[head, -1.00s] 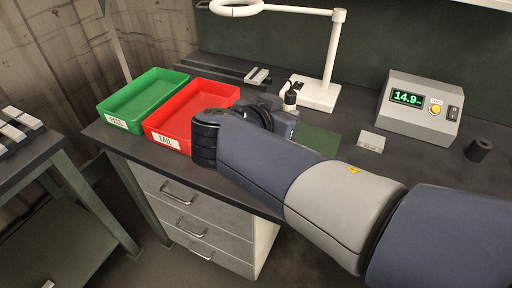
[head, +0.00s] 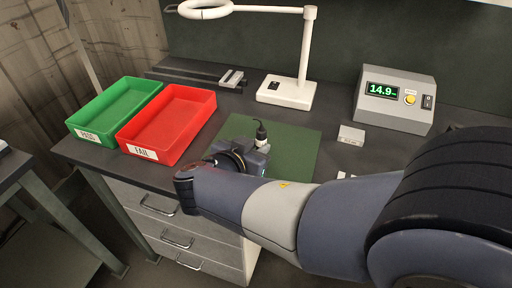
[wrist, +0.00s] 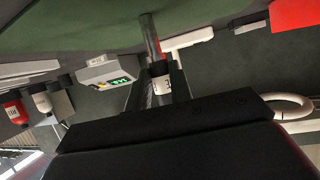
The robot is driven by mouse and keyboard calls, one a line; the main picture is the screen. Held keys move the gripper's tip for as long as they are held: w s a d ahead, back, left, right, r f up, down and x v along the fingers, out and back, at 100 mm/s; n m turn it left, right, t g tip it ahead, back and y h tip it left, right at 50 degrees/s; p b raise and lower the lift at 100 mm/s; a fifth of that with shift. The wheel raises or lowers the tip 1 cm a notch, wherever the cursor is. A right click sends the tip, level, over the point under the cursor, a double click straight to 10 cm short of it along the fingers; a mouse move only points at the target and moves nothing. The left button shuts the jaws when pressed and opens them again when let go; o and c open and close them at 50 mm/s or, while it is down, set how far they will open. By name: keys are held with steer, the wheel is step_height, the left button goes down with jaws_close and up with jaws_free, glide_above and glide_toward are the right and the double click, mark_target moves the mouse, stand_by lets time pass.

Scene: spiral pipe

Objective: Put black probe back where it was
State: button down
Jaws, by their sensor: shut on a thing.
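The black probe (head: 261,134) stands roughly upright above the green mat (head: 295,142) in the head view, a thin lead at its top. My gripper (head: 258,148) is shut on it. In the wrist view the picture is turned over; the probe's metal rod (wrist: 151,36) points at the mat, and a white marked band (wrist: 161,84) shows between the fingers. I cannot tell whether the tip touches the mat. My arm covers the front of the mat and part of the bench to the right.
A green tray (head: 75,128) and a red FAIL tray (head: 119,133) stand on the left. The white ring lamp (head: 287,92) stands behind the mat. A grey meter reading 14.9 (head: 397,98) is at back right, with a small pale block (head: 351,134) near it.

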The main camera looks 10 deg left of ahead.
steer(key=shift+f+b, duration=0.2)
steer(key=shift+b, duration=0.2)
steer(key=c, duration=1.3)
jaws_free()
steer(key=shift+r, duration=0.1)
steer(key=shift+o, duration=0.2)
steer(key=shift+r+p, duration=0.25)
steer(key=shift+p, duration=0.3)
steer(key=v, duration=1.2)
steer(key=shift+f, duration=0.1)
